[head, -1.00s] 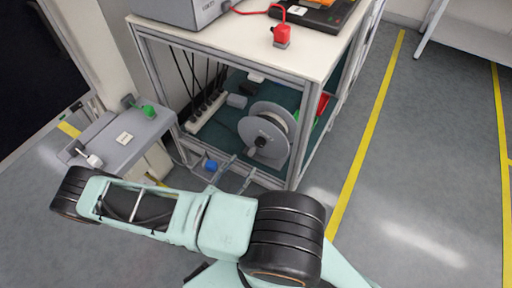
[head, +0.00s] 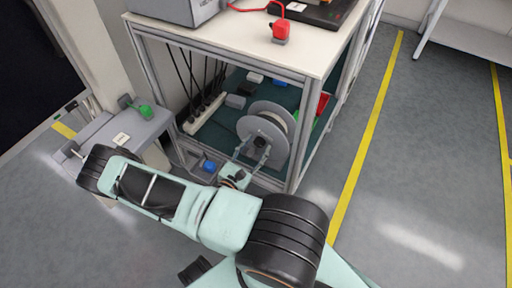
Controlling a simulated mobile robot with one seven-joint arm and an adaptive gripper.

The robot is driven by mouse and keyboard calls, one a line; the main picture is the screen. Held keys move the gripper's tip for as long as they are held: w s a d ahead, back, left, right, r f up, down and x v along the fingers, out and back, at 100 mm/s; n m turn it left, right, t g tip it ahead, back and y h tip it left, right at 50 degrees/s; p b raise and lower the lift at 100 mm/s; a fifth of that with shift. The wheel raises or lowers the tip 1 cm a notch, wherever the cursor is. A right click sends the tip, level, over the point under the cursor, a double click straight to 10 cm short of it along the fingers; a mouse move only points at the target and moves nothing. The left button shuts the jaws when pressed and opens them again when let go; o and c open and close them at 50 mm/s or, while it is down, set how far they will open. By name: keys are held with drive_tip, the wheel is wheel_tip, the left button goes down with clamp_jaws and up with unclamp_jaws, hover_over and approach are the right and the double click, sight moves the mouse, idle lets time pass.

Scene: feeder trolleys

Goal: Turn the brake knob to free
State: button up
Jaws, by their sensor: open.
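A large grey reel (head: 279,113) stands upright inside the bench frame. A dark knob (head: 260,143) sits at its hub; I take this as the brake knob, but its marking is too small to read. My gripper (head: 253,153) is open, with its two thin grey fingers reaching up at the lower front of the reel, either side of the knob's lower part. I cannot tell whether the fingers touch the knob.
The bench frame's posts and lower rail surround the reel closely. A blue knob (head: 209,165) sits low left of my gripper. A grey trolley (head: 103,139) with a green knob (head: 146,111) stands left. A red knob (head: 281,30) is on the bench top. Floor at right is clear.

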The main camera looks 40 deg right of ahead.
drive_tip(key=shift+c, duration=0.2)
drive_tip(key=c, duration=1.1)
drive_tip(key=shift+n, duration=0.4)
drive_tip(key=n, duration=0.3)
drive_tip(key=shift+w+n+p, duration=0.1)
drive_tip(key=shift+n+p, duration=0.2)
drive_tip(key=shift+n, duration=0.1)
drive_tip(key=n, duration=0.4)
drive_tip(key=shift+a+n, duration=0.1)
drive_tip(key=shift+n, duration=0.2)
drive_tip(key=n, duration=0.8)
drive_tip(key=shift+w+f+n, duration=0.1)
drive_tip(key=shift+n, duration=0.2)
